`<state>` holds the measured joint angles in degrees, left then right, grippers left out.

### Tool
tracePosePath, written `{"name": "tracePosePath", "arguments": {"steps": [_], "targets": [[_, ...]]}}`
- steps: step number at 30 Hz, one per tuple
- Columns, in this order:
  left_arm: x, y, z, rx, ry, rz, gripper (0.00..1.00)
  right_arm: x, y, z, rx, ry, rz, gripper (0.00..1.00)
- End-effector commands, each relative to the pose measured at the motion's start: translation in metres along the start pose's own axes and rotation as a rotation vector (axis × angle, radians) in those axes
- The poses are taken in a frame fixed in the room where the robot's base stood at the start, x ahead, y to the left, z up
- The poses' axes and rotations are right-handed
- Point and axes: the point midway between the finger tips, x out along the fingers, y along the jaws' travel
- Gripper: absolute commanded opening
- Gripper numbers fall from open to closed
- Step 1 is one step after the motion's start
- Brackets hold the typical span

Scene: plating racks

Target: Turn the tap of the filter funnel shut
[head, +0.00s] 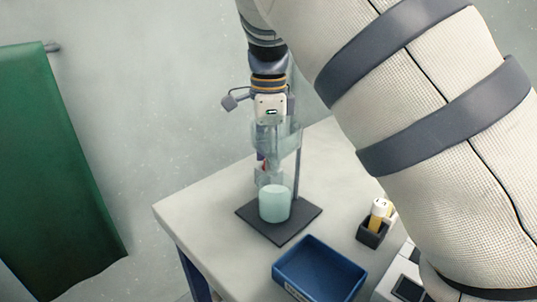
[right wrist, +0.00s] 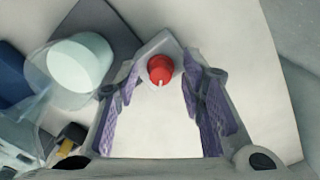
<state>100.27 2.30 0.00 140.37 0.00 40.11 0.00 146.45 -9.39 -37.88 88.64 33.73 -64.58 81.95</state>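The tap of the filter funnel shows in the right wrist view as a red knob (right wrist: 160,70) on a pale grey body, with a white mark toward the lower edge. In the head view only a bit of red (head: 262,166) shows. The clear filter funnel (head: 291,136) is partly hidden behind my right arm and gripper. My right gripper (right wrist: 161,78) is open, its purple-padded fingers on either side of the knob; I cannot tell whether they touch it. A beaker of pale green liquid (head: 274,204) stands below the tap. My left gripper is not in view.
The beaker stands on a dark stand base (head: 298,226) with an upright rod (head: 298,165). A blue tray (head: 318,268) and a small dark holder (head: 371,234) with a yellow-and-white item are nearer on the pale table (head: 190,205). The table's left part is clear.

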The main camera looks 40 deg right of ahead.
Motion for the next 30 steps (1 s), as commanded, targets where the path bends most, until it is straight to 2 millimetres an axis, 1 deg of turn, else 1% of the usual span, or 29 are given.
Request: {"name": "tracePosePath", "arguments": {"steps": [1, 2, 3, 4, 8, 10, 12, 15, 18, 26, 27, 28, 29, 30], "targets": [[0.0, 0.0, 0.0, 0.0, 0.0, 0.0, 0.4, -0.0001, -0.0001, 0.0, 0.0, 0.0, 0.0, 0.22], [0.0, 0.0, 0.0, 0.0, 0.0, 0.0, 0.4, -0.0001, 0.0, 0.0, 0.0, 0.0, 0.0, 0.15], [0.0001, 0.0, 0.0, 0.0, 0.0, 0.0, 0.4, -0.0001, 0.0, 0.0, 0.0, 0.0, 0.0, 0.06], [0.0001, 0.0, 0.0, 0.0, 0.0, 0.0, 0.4, -0.0002, 0.0, 0.0, 0.0, 0.0, 0.0, 0.0], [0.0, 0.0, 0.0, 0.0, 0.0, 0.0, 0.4, -0.0003, 0.0, 0.0, 0.0, 0.0, 0.0, 0.0], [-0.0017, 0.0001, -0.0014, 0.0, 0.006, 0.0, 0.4, -0.0014, 0.0, -0.0001, -0.039, -0.003, -0.001, 0.0], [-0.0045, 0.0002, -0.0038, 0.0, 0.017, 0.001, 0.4, -0.0025, 0.0003, 0.0001, -0.153, -0.007, -0.001, 0.0], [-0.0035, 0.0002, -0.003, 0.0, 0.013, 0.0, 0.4, -0.0008, 0.0, 0.0005, -0.311, -0.005, 0.0, 0.0], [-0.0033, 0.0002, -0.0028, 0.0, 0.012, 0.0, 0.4, -0.0002, 0.0001, 0.0006, -0.395, -0.003, 0.001, 0.0], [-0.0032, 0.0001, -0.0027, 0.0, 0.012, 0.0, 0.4, -0.0002, -0.0001, 0.0006, -0.405, -0.001, 0.001, 0.0], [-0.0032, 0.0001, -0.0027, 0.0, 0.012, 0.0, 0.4, -0.0002, -0.0001, 0.0006, -0.405, -0.001, 0.001, 0.26], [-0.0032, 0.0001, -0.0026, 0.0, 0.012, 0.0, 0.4, -0.0002, -0.0001, 0.0006, -0.404, -0.001, 0.0, 0.33], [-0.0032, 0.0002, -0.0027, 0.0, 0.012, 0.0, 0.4, -0.0002, -0.0001, 0.0006, -0.404, -0.001, 0.001, 0.38], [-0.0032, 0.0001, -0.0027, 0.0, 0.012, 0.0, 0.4, -0.0002, -0.0001, 0.0005, -0.404, -0.001, 0.001, 0.38]]}}
